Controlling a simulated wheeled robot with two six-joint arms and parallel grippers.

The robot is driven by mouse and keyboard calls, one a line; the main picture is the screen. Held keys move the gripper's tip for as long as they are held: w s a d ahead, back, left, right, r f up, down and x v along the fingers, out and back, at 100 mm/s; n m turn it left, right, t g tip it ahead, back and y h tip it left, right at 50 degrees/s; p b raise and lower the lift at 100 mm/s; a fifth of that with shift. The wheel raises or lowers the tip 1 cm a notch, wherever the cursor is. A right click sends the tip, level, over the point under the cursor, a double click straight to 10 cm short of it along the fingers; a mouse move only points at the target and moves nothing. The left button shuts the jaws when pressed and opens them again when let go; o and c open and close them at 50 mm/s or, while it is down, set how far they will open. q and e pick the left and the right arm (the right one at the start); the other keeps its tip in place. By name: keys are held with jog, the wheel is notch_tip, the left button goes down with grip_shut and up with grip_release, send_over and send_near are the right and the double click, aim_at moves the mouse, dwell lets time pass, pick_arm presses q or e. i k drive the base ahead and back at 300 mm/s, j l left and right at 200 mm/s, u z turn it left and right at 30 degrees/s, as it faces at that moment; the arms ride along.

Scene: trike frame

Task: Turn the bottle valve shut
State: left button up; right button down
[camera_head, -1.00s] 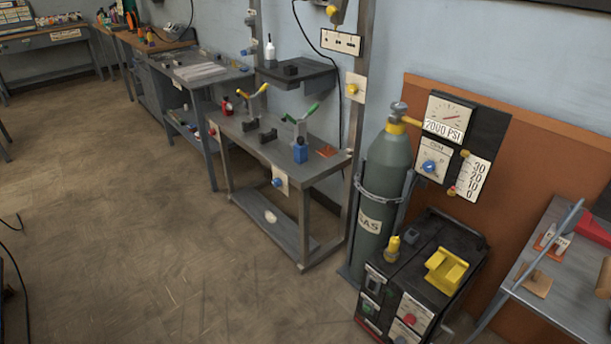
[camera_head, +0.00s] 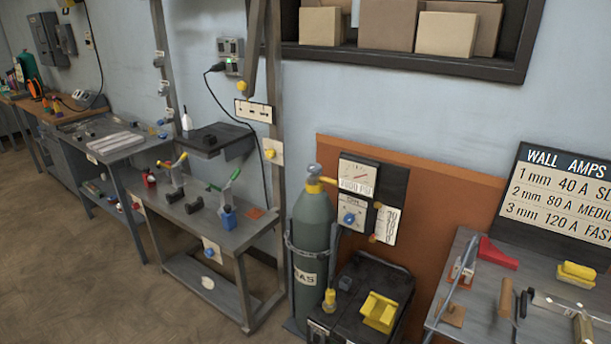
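The grey-green gas bottle (camera_head: 313,237) stands upright in a dark holder with a band around it, right of the centre. Its valve (camera_head: 314,171) is a grey knob on top of a yellow neck. A yellow fitting runs right from the neck to a gauge panel (camera_head: 359,176) whose reading is blurred. Below the gauge is a white plate with a blue knob (camera_head: 350,218). Neither of my grippers shows in the view.
A black welding machine (camera_head: 362,290) with a yellow block on top stands right of the bottle. A metal workbench (camera_head: 252,232) stands to its left, a tool table (camera_head: 483,290) to its right. Open floor (camera_head: 60,270) lies at the lower left.

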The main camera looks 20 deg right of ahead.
aim_at(312, 168)
jog(key=z, duration=0.4)
jog(key=i+j+z, duration=0.45)
jog(key=j+z, duration=0.15)
jog(key=z, duration=0.15)
jog(key=i+j+z, duration=0.15)
jog(key=j+z, duration=0.2)
jog(key=i+j+z, duration=0.1)
jog(key=j+z, duration=0.3)
jog(key=j, duration=0.1)
